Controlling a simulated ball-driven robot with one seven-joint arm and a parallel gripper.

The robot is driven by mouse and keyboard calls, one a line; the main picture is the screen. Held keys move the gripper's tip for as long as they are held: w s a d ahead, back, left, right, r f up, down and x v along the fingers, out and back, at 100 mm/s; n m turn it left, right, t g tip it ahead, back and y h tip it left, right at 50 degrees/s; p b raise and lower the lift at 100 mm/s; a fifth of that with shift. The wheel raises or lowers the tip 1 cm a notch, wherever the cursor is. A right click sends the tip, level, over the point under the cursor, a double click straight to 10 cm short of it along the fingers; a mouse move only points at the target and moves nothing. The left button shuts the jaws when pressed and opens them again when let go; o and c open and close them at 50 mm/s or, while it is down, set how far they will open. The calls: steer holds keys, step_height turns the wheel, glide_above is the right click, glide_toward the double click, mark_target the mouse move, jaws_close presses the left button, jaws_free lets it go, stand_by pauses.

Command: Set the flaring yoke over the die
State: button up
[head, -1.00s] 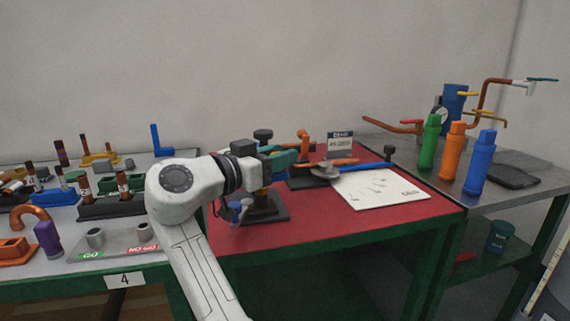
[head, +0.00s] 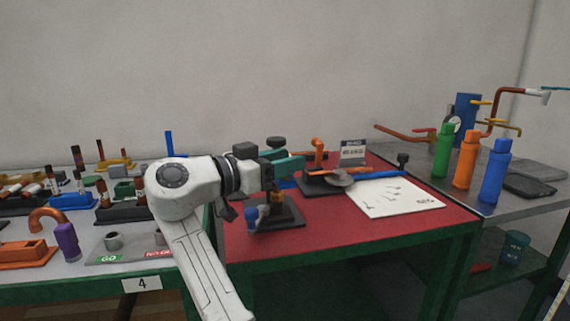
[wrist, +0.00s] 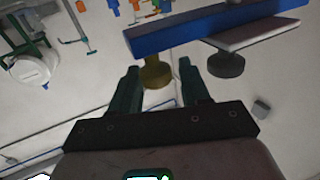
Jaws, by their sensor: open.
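My gripper (head: 292,164), with teal fingers, is open above the red bench mat, over a black-based stand (head: 284,217). The stand carries a brass piece (head: 275,196) and a blue part (head: 258,216), and a black knob (head: 276,142) shows just above the fingers. In the wrist view, my fingers (wrist: 158,70) are apart. A brass cylinder (wrist: 157,73) appears between or beyond their tips, under a blue bar (wrist: 180,37); contact cannot be told. A dark knob (wrist: 226,64) hangs to the right. I cannot tell for certain which parts are the flaring yoke and the die.
Right of the stand are an orange fitting on a black base (head: 318,180), a long blue-handled tool (head: 380,175) and a white sheet (head: 400,200). Green, orange and blue bottles (head: 466,160) stand on the right bench. The left bench (head: 90,275) is crowded. The mat's front strip is clear.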

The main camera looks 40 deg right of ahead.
steer(key=shift+o, duration=0.6)
steer(key=shift+a+r, duration=0.1)
steer(key=shift+f, duration=0.2)
steer(key=a+p, duration=0.1)
steer(key=a, duration=0.9)
steer(key=shift+w+a, duration=0.35)
steer(key=shift+w, duration=0.05)
